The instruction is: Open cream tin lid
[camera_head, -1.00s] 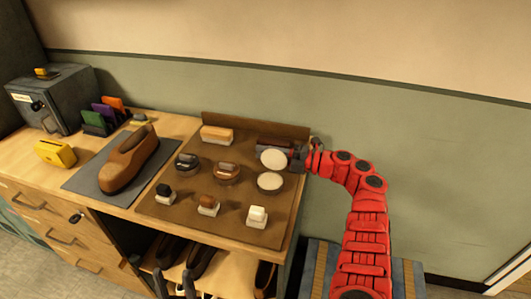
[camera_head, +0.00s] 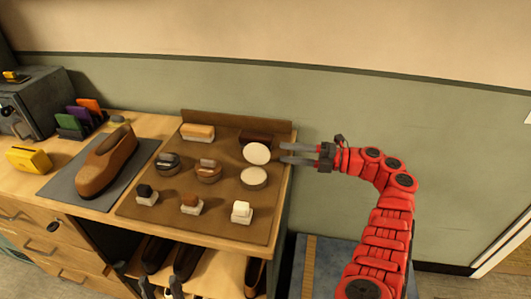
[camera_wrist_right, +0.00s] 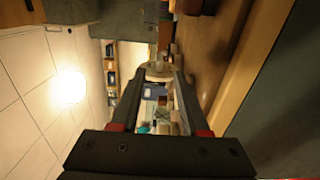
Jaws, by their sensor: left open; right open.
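The cream tin (camera_head: 253,179) is a low round tin with a pale top, at the right of the brown mat. A second pale disc, apparently its lid (camera_head: 256,153), shows just behind it, raised or tilted. I cannot tell whether the two are joined. My right gripper (camera_head: 283,154) is open and empty, to the right of the disc and apart from it, with its fingers pointing left. In the right wrist view, the fingers (camera_wrist_right: 162,75) are spread, with a small pale round shape beyond them. My left gripper is not in view.
The brown mat (camera_head: 132,205) also holds a black tin (camera_head: 167,163), a brown tin (camera_head: 208,172), a wooden brush (camera_head: 198,132), a dark brush (camera_head: 256,139) and several small applicators. A brown shoe (camera_head: 105,162) lies on a grey mat at the left. Shoes fill the shelf below.

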